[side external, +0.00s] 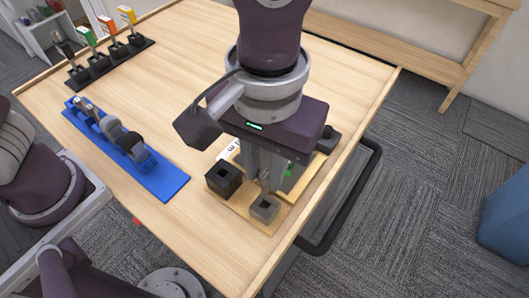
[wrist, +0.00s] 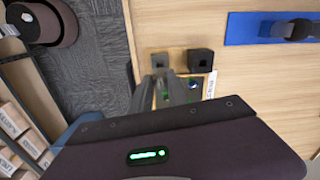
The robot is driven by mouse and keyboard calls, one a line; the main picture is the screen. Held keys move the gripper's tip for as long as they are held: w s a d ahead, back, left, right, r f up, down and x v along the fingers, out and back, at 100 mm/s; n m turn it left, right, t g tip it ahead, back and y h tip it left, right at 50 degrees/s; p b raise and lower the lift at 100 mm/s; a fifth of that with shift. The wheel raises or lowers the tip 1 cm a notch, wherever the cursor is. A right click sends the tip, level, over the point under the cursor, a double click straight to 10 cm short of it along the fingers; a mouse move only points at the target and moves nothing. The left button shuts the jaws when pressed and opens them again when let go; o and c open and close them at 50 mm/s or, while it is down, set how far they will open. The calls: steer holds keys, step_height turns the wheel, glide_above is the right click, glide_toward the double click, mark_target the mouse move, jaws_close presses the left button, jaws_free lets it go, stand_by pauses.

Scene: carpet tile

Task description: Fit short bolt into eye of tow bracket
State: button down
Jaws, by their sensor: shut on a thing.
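My gripper (side external: 266,182) points down over a wooden board (side external: 240,206) near the table's right edge. Its fingers are shut on a small grey piece, which looks like the short bolt but is mostly hidden by the fingers. A grey block (side external: 264,209) with an opening in its top sits on the board just in front of the fingertips; I cannot tell whether it is the tow bracket. A black block (side external: 223,179) with a square opening stands to its left. In the wrist view the fingers (wrist: 172,82) are just below the grey block (wrist: 159,60) and black block (wrist: 201,62).
A blue mat (side external: 170,184) carrying several grey parts lies to the left. A black rack (side external: 105,68) of colour-topped tools stands at the back left. A white label (side external: 229,151) is beside the gripper. The table between mat and board is clear.

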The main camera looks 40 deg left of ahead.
mark_target(264, 193)
steer(key=shift+f, duration=1.75)
steer(key=shift+f, duration=2)
steer(key=c, duration=1.2)
jaws_free()
step_height(264, 193, up, 7)
